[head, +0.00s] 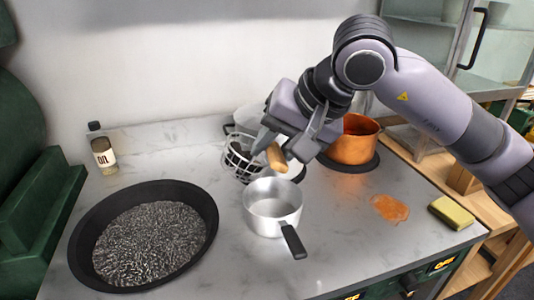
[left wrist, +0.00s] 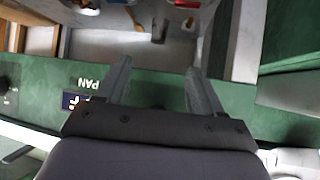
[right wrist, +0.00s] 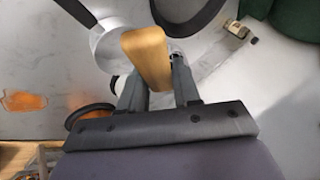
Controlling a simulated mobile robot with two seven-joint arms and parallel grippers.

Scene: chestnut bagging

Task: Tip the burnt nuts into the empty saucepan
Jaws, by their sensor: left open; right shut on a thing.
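My right gripper (head: 284,148) is shut on the wooden handle (head: 277,157) of a wire basket (head: 238,165), above the worktop behind the saucepan. The handle fills the space between the fingers in the right wrist view (right wrist: 147,58). The basket looks tilted, with something dark inside; I cannot make out single nuts. The silver saucepan (head: 262,224) stands in front of the basket, its black handle pointing to the front right. Its visible inside is bare. My left gripper (left wrist: 160,88) is open and empty in the left wrist view, over the green front with the PAN label.
A wide black pan (head: 79,248) full of grey grains stands at the left. An oil bottle (head: 104,155) is behind it. A copper pot (head: 350,150) stands at the back right. An orange spill (head: 390,208) and a yellow sponge (head: 451,212) lie at the right.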

